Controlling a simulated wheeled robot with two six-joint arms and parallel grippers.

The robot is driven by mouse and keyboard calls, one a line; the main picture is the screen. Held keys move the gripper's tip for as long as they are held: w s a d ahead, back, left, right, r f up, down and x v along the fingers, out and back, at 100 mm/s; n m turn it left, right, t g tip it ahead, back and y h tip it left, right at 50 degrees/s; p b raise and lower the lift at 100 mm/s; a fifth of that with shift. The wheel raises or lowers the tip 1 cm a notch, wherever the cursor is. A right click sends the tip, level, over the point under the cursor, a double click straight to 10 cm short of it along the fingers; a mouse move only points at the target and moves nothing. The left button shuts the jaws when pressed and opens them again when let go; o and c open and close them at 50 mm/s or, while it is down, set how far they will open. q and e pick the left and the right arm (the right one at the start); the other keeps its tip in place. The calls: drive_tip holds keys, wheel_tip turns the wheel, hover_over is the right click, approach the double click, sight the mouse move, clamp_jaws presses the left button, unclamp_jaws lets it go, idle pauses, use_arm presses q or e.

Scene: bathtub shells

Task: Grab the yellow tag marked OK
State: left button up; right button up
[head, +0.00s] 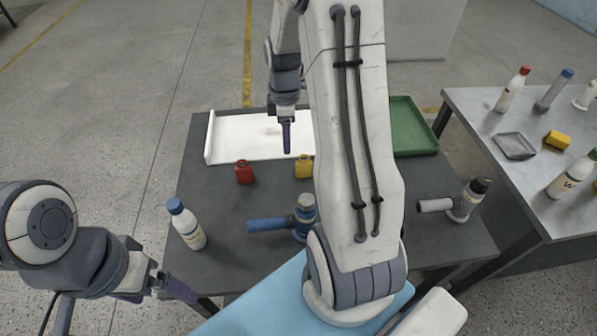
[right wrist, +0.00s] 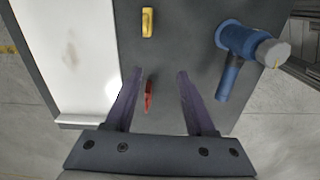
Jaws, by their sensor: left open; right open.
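The yellow tag (head: 304,166) lies on the dark table just right of the red tag (head: 244,172); no lettering is readable on it. In the right wrist view the yellow tag (right wrist: 148,22) is beyond my fingertips, and the red tag (right wrist: 148,95) shows between the fingers. My right gripper (head: 287,150) points down over the back of the table. It is open and empty, also in the right wrist view (right wrist: 160,72). My left gripper (head: 172,288) is open and empty at the table's front left, away from both tags.
A white tray (head: 225,141) lies behind the tags. A blue tool (head: 265,225), a blue-capped bottle (head: 187,224) and a white-handled tool (head: 436,205) stand nearer. A green tray (head: 411,130) is back right. The side table (head: 480,101) holds several bottles and a yellow item (head: 557,140).

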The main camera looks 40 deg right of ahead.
drive_tip(key=d+f, duration=0.3)
drive_tip(key=d, duration=0.2)
hover_over(304, 162)
wheel_tip(304, 162, down, 5)
drive_tip(key=shift+s+r, duration=0.1)
drive_tip(key=shift+r, duration=0.05)
drive_tip(key=shift+w+d+f+p, duration=0.1)
drive_tip(key=shift+w+f+p, duration=0.1)
drive_tip(key=shift+f, duration=1.3)
drive_tip(key=shift+w+d+f+p, duration=0.1)
drive_tip(key=shift+f+p, duration=0.1)
drive_tip(key=shift+f, duration=1.25)
clamp_jaws()
